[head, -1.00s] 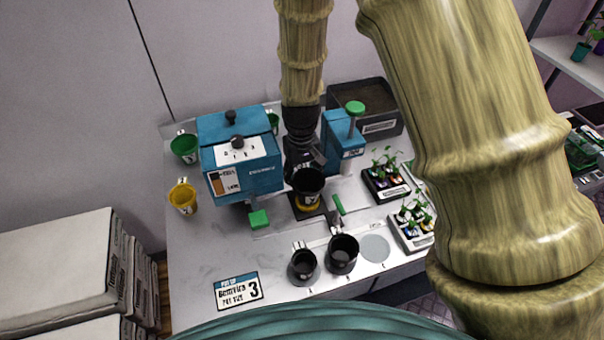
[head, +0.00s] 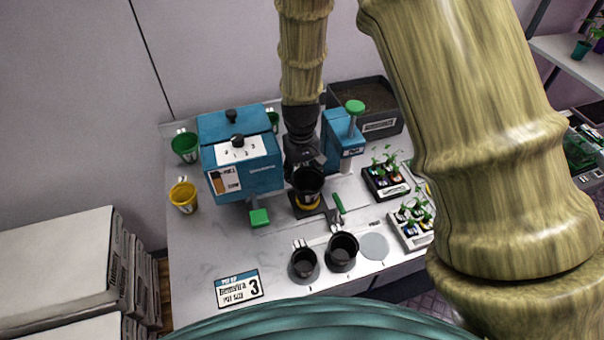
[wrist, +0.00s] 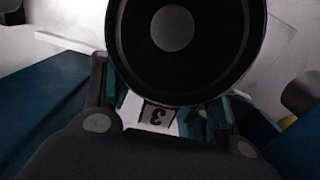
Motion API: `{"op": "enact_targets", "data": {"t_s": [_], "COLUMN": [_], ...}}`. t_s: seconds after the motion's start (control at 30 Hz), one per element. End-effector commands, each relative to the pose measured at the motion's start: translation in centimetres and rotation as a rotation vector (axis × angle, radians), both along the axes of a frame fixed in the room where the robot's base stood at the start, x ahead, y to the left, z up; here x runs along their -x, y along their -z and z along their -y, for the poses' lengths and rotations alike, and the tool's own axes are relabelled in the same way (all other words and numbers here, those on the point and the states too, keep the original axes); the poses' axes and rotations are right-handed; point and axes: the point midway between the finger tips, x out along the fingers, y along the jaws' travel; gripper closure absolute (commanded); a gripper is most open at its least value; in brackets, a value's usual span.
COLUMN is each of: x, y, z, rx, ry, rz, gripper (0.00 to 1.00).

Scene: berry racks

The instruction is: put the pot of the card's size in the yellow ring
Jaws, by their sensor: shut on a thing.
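The card (head: 238,289) on the table's front left reads pot size 3. My gripper (head: 304,172) is shut on a black pot (head: 308,186); the pot is upright, right at the yellow ring (head: 307,204). I cannot tell whether its base rests in the ring. In the wrist view the pot (wrist: 183,45) fills the top, with a label marked 3 (wrist: 158,114) between the fingers. Two other black pots, a smaller one (head: 304,264) and a larger one (head: 342,251), stand on the front strip, left of an empty grey disc (head: 374,247).
A blue machine (head: 241,160) with a green paddle (head: 259,217) stands left of the ring. A blue press (head: 343,140) stands behind right. Seedling trays (head: 409,228) are at right, a soil bin (head: 376,102) behind. A green-handled tool (head: 338,204) lies close to the ring.

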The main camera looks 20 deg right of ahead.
Motion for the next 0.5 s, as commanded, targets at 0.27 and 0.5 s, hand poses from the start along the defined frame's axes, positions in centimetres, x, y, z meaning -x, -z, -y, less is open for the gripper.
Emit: {"op": "enact_targets", "data": {"t_s": [0.27,0.5], "x": [0.00,0.00], "y": [0.23,0.58], "z": [0.00,0.00], "rx": [0.000,0.000], "ry": [0.000,0.000], "rz": [0.000,0.000], "gripper": [0.68,0.68]}}
